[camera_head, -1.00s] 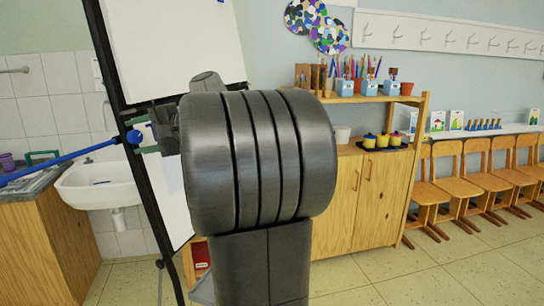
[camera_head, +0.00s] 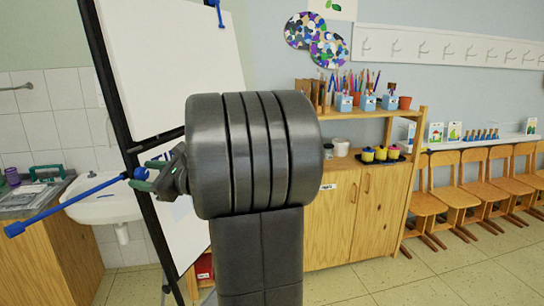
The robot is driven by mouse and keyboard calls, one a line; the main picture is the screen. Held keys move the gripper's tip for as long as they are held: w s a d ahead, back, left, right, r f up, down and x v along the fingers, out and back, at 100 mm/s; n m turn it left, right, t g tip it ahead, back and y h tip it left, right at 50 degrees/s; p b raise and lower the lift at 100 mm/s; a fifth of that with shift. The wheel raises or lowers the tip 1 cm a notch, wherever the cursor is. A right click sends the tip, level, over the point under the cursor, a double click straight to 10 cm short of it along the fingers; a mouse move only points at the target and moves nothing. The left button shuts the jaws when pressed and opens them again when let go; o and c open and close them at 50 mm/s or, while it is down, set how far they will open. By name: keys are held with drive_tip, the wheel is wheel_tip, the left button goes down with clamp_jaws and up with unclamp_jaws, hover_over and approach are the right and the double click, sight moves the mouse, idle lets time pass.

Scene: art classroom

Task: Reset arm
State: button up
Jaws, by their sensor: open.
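My arm stands upright in the middle of the head view, and its thick dark ribbed link fills much of the picture. My gripper (camera_head: 152,175) shows at its left side, small and partly hidden behind the link. It points left, in front of the easel's dark post as seen here. Its jaws are open, and I see nothing held in them.
A white-board easel (camera_head: 165,65) with blue rods (camera_head: 75,203) stands behind my arm. A sink (camera_head: 105,207) and wooden counter (camera_head: 55,250) are at left. A wooden cabinet (camera_head: 335,225) with pots and pencils stands behind; chairs (camera_head: 455,195) line the right wall. Floor at front right is clear.

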drive_tip(key=shift+m, duration=0.5)
